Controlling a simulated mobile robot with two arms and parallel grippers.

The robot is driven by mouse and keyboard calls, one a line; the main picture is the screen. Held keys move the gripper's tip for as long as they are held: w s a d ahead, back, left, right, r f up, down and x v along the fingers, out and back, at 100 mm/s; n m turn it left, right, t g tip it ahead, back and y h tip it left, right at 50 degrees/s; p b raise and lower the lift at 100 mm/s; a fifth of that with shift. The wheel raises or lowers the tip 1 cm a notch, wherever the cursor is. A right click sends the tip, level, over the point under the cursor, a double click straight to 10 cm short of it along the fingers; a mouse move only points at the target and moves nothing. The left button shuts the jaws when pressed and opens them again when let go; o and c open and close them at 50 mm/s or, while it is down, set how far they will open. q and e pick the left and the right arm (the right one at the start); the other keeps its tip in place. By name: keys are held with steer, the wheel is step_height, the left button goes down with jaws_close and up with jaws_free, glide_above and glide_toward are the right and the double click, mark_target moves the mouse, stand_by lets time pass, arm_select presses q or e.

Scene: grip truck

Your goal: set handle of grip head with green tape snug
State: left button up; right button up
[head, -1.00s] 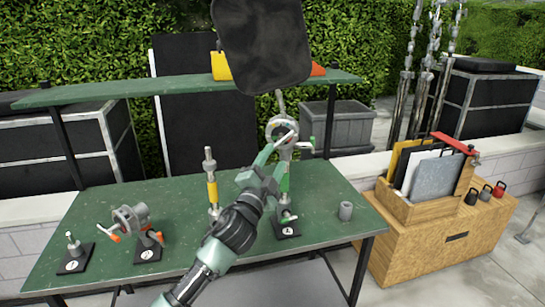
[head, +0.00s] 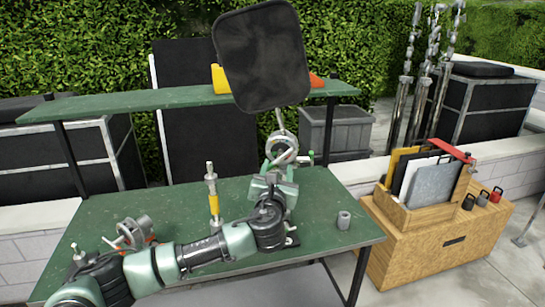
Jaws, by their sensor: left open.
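The grip head (head: 281,146) is a grey round head on a stand at the right-centre of the green bench, under a black padded panel (head: 262,57) on a thin rod. A handle with a green end (head: 307,155) shows at its right side. My right gripper is not in view.
On the green bench (head: 325,200), a yellow-taped post (head: 213,195) stands left of my gripper and a grey cup (head: 344,219) at right. An orange-handled grip head (head: 130,232) is partly behind my arm. A green shelf (head: 150,98) runs behind.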

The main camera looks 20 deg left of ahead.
mark_target(279, 160)
arm_select(q)
steer(key=p+x, duration=0.1)
steer(key=x, duration=0.5)
steer(key=shift+w+d+p, duration=0.1)
steer(key=shift+p, duration=0.2)
